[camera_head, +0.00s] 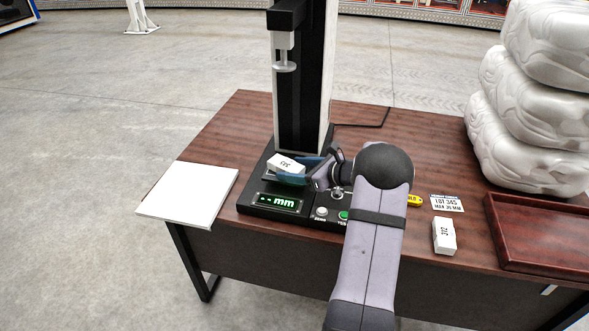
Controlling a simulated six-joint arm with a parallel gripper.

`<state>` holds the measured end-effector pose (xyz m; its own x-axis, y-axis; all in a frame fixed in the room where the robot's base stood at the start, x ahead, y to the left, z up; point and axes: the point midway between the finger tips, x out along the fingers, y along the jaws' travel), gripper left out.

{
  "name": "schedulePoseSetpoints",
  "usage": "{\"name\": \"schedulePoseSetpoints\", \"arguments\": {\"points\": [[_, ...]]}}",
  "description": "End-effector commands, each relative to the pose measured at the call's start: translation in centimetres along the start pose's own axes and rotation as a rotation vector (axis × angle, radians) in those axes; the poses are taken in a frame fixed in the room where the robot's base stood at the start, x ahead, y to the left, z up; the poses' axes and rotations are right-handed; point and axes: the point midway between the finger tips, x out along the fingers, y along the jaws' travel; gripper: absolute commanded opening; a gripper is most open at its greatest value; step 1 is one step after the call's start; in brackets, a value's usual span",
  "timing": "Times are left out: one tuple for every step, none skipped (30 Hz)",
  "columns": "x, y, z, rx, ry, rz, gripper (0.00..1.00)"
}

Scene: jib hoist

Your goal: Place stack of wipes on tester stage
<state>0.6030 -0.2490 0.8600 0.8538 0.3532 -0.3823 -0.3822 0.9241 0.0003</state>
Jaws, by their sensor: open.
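A small white stack of wipes (284,161) with dark print, which looks like 345, sits on the stage of the black thickness tester (311,95). My gripper (292,170) is open at the stage, with its bluish fingers reaching to the stack from the right. The near finger covers part of the stack's front. I cannot tell whether the fingers touch it. The tester's display (279,202) shows a dash and "mm" in green. The plunger (284,58) hangs well above the stack. A second white stack (444,236), marked 312, stands at the right on the table.
A card reading LOT 345 MAX 35 MM (447,203) lies right of my arm, beside a partly hidden yellow tag (414,200). A white board (188,194) lies at the left edge. A red-brown tray (540,237) and white wrapped bundles (530,150) fill the right.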

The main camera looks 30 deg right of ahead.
Motion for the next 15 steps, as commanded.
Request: {"name": "schedulePoseSetpoints", "arguments": {"points": [[-0.1,0.0,0.3,0.0,0.0,0.0,0.59],[-0.2,0.0,0.5,0.0,0.0,0.0,0.59],[-0.5,-0.1,0.3,0.0,0.0,-0.002,0.59],[-0.8,-0.1,0.2,0.0,-0.001,-0.002,0.59],[-1.1,-0.1,0.3,0.0,-0.001,-0.003,0.59],[-1.7,-0.1,0.3,0.0,-0.001,-0.003,0.59],[-2.1,-0.1,0.2,0.0,-0.001,-0.003,0.59],[-2.5,-0.1,0.2,0.0,0.0,-0.003,0.59],[-3.3,-0.1,0.2,0.0,-0.001,-0.005,0.59],[-3.8,-0.2,0.2,-0.001,-0.001,-0.005,0.59],[-4.3,-0.1,0.2,-0.001,-0.001,-0.004,0.59],[-5.1,-0.1,0.2,-0.001,-0.001,-0.005,0.59],[-5.7,-0.1,0.2,-0.001,-0.001,-0.005,0.59],[-6.2,-0.1,0.2,-0.002,-0.001,-0.005,0.59],[-7.0,-0.1,0.2,-0.001,-0.001,-0.005,0.59]]}}
